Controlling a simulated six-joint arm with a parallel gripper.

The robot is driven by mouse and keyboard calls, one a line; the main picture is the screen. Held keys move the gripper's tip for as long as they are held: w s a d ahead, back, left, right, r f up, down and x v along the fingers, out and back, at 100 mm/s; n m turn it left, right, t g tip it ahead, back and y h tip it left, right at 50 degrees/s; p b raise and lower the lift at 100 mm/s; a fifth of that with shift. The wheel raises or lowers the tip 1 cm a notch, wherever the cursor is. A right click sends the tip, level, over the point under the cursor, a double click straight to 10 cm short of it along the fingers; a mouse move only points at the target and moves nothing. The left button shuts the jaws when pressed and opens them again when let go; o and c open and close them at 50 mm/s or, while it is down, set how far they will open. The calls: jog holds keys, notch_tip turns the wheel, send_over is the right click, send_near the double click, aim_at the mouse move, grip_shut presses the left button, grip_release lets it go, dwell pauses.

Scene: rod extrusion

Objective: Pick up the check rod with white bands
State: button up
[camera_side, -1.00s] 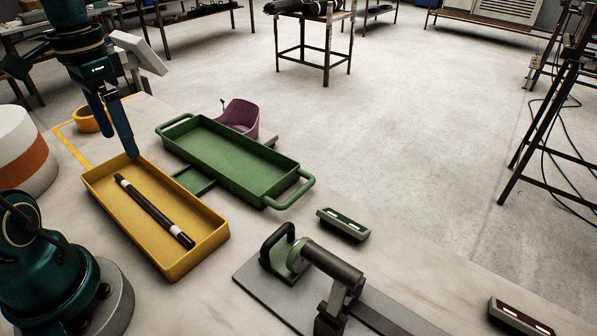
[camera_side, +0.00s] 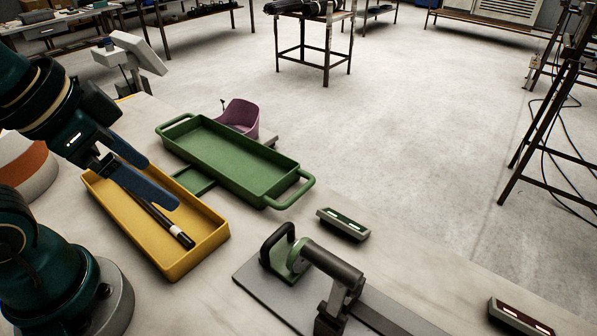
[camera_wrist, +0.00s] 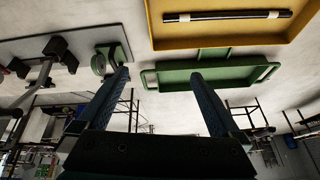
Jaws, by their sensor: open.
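The check rod (camera_side: 160,222) is black with white bands and lies in the yellow tray (camera_side: 209,258). In the side view my gripper (camera_side: 164,184) is above the tray with its blue fingers spread, empty, and hides the rod's far part. The near white band shows close to the tray's near end. In the wrist view the rod (camera_wrist: 228,15) shows whole at the top, with a white band toward each end, inside the yellow tray (camera_wrist: 200,42). My fingers (camera_wrist: 160,85) are wide apart there, with nothing between them.
An empty green tray (camera_side: 235,160) with handles sits right of the yellow tray. A purple holder (camera_side: 239,117) is behind it. A grey plate with a clamp-like fixture (camera_side: 330,275) and a small dark box with lights (camera_side: 343,223) are at the front right.

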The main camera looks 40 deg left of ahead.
jog(key=shift+f+n, duration=0.45)
jog(key=shift+n, duration=0.15)
jog(key=shift+w+r+n, duration=0.1)
jog(key=shift+w+n, duration=0.15)
jog(key=shift+n, duration=0.15)
jog(key=c, duration=0.7)
jog(key=shift+c, duration=0.2)
